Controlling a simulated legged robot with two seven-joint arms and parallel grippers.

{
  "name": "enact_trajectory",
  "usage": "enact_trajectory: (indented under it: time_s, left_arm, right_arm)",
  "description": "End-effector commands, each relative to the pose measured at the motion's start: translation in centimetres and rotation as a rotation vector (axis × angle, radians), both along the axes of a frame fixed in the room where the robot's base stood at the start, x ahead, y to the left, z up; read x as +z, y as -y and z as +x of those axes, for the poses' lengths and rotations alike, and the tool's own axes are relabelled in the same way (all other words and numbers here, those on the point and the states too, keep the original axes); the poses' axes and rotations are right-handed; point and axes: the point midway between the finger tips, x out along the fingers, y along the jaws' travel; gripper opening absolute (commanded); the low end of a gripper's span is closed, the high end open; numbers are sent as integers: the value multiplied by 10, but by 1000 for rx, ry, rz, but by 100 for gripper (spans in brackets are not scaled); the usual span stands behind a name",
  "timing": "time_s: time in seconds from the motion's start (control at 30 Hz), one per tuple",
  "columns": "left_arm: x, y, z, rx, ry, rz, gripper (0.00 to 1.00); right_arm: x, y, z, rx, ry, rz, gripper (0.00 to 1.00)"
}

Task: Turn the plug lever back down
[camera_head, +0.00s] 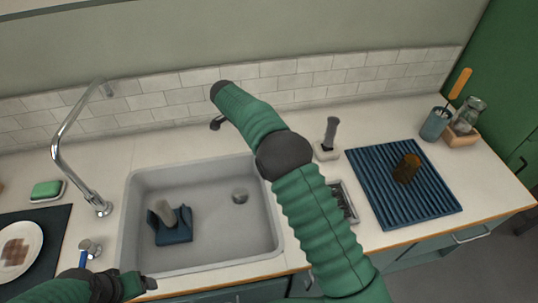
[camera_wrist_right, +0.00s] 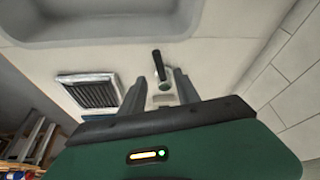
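The plug lever (camera_head: 332,130) is a dark grey handle standing roughly upright on a small pale base, on the counter just right of the sink (camera_head: 205,168). In the right wrist view the lever (camera_wrist_right: 158,65) shows between the two fingers of my right gripper (camera_wrist_right: 160,76). These fingers are open, with gaps on both sides of the base; how far they are from it is hard to tell.
A round drain (camera_head: 239,197) and a blue block with a grey handle (camera_head: 172,222) are in the sink. A metal grate (camera_wrist_right: 95,93) lies near the lever. A ribbed blue mat (camera_head: 385,195) holds a brown brush (camera_head: 406,168). A faucet (camera_head: 100,205) stands left.

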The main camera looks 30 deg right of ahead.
Motion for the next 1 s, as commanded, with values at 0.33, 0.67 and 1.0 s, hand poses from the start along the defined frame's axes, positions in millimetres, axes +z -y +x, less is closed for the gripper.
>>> enact_trajectory:
  time_s: [0.33,0.67,1.0]
  left_arm:
    - [3,0,0,0,1,0,77]
    - [3,0,0,0,0,0,77]
    - [3,0,0,0,0,0,77]
  right_arm:
    - [-72,31,-2,0,-1,1,38]
    - [-83,35,-2,1,2,0,38]
    - [-83,35,-2,0,1,0,2]
